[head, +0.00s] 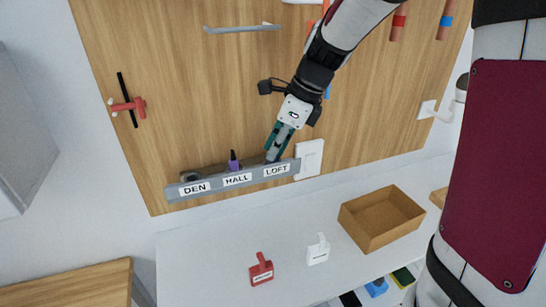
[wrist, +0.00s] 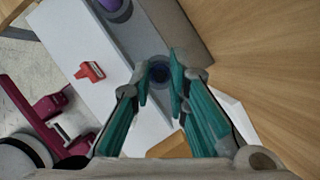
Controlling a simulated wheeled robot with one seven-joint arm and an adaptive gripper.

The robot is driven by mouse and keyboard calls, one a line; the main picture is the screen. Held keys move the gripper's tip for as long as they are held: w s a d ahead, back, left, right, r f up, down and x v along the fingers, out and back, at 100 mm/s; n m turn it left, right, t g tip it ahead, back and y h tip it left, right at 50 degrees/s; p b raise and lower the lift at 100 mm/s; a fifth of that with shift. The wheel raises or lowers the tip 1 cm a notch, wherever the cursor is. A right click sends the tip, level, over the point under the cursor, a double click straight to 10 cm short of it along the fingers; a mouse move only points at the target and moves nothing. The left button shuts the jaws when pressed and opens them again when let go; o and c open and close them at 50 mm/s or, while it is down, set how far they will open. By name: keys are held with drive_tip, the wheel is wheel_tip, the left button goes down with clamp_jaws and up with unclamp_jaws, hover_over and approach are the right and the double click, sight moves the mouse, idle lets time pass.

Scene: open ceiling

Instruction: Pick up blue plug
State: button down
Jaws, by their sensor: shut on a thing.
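My gripper (head: 274,152) reaches down to the LOFT end of a grey labelled rail (head: 208,187) on the wooden board. In the wrist view, the teal fingers of my gripper (wrist: 160,85) are closed in around a dark blue round plug (wrist: 160,72), at the grey rail (wrist: 190,45). The fingers hide most of the plug in the head view. I cannot tell whether the plug is still seated in the rail. A purple plug (head: 233,161) stands upright at the HALL label, to the left of my gripper.
A red tag-like block (head: 261,269) and a white one (head: 318,250) stand on the white counter (head: 205,270). An open brown box (head: 382,220) sits to their right. A white plate (head: 309,158) is close right of my gripper. A red handle (head: 130,106) is on the board at left.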

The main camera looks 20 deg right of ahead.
drive_tip(key=shift+r, duration=0.45)
wheel_tip(320, 180, up, 3)
drive_tip(key=shift+s+f, duration=0.1)
drive_tip(key=shift+s, duration=0.05)
drive_tip(key=s+d, duration=0.1)
drive_tip(key=s, duration=0.6)
drive_tip(key=s+d+r, duration=0.1)
drive_tip(key=s+d, duration=0.1)
drive_tip(key=s, duration=0.6)
drive_tip(key=shift+s+d+r, duration=0.2)
drive_tip(key=shift+d, duration=0.05)
